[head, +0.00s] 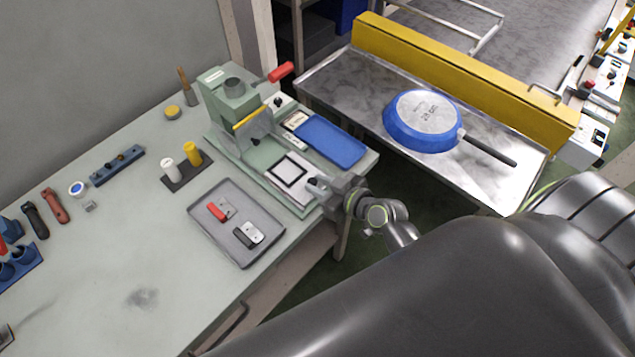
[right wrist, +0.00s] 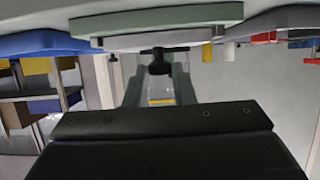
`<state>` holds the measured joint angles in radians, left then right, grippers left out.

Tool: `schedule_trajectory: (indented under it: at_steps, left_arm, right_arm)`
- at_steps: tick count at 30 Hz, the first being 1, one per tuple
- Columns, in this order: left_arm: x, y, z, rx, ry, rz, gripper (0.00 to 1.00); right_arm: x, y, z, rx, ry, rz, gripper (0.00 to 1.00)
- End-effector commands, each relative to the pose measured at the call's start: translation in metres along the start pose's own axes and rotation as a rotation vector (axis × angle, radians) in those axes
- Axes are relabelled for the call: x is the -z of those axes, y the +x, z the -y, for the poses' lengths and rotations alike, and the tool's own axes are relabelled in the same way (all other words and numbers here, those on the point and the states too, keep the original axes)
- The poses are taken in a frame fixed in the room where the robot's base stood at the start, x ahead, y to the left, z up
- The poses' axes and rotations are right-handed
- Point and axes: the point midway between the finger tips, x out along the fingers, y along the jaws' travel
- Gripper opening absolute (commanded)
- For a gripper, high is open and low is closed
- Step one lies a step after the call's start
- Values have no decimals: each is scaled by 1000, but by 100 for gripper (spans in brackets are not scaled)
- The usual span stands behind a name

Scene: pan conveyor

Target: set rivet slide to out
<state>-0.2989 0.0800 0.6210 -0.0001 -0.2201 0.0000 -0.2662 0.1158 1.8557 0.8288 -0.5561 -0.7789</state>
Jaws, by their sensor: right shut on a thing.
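The green rivet press (head: 232,105) stands on the bench, with a red-handled lever (head: 280,72). Its slide (head: 302,194), a pale plate with a black square frame (head: 289,172), extends from the press base toward the bench's front edge. My right gripper (head: 322,188) is at the front end of the slide, shut on its dark knob; the grip itself is mostly hidden in the head view. My left gripper is not in view.
A grey tray (head: 212,232) with red and black handle parts lies left of my right gripper. A blue tray (head: 333,141) lies right of the press. A blue pan (head: 423,120) rests upside down on the metal conveyor table (head: 345,77).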

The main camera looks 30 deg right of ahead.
Motion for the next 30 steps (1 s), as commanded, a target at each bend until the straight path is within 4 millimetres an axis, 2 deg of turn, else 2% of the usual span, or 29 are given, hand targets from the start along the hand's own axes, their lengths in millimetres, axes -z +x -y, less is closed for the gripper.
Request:
schedule_trajectory:
  at_steps: [1,5,20,26,30]
  left_arm:
    - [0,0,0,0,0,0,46]
    - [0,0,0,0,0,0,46]
    - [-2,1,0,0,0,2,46]
    - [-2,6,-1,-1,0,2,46]
    - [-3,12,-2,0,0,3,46]
  right_arm:
    - [-4,-1,0,1,-1,9,27]
    - [-3,-1,0,1,-1,7,43]
    - [-2,-3,0,0,-1,4,43]
    - [-4,-25,0,0,-2,6,43]
    - [-5,-53,0,-1,-5,7,43]
